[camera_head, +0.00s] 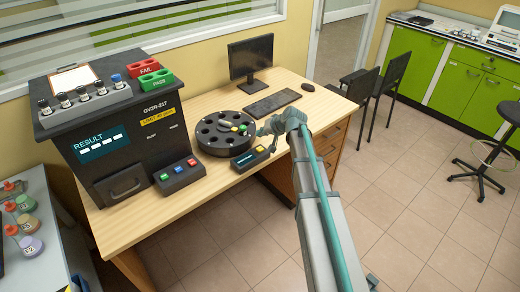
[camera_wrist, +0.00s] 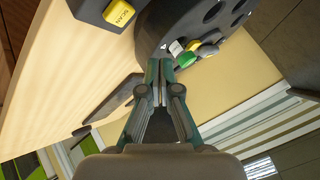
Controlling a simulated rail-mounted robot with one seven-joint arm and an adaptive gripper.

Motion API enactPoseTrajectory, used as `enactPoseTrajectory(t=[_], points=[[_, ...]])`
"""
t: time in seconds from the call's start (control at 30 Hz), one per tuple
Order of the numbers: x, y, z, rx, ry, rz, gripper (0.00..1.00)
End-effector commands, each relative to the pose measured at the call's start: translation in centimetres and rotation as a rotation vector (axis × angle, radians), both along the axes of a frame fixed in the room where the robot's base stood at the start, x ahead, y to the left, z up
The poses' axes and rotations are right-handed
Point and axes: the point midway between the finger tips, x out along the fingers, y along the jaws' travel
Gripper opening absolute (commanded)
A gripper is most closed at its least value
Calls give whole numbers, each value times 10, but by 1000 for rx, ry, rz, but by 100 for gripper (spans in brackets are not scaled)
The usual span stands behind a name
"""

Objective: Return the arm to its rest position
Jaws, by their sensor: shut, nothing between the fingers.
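My arm (camera_head: 318,200) reaches from the bottom of the head view to the desk's front edge. My gripper (camera_head: 262,131) is at its end, beside the right side of the black round carousel (camera_head: 207,147). In the wrist view my gripper (camera_wrist: 160,84) has its two green-grey fingers together with nothing between them. The carousel (camera_wrist: 185,14) is just beyond the fingertips there, with white, yellow and green vial caps (camera_wrist: 194,46) close ahead of them. I cannot tell whether the fingertips touch anything.
A small scanner (camera_head: 250,159) sits by my gripper, at the desk's front edge. A monitor (camera_head: 251,57), keyboard (camera_head: 273,102) and mouse (camera_head: 308,86) are behind. A black analyser (camera_head: 130,130) stands at left. Chairs (camera_head: 392,85) are at right; the floor (camera_head: 420,200) there is open.

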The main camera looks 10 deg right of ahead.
Motion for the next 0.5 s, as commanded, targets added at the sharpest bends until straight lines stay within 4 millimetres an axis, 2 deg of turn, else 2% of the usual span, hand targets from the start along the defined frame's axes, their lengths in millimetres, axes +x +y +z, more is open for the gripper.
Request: enactPoseTrajectory(t=[0.23,0.33,0.43,0.5], points=[[-2,0,-2,2,14,-3,0],[-20,-5,-11,-39,58,-1,0],[-48,-8,-44,-81,127,1,0],[-72,-9,-75,-109,189,7,0]])
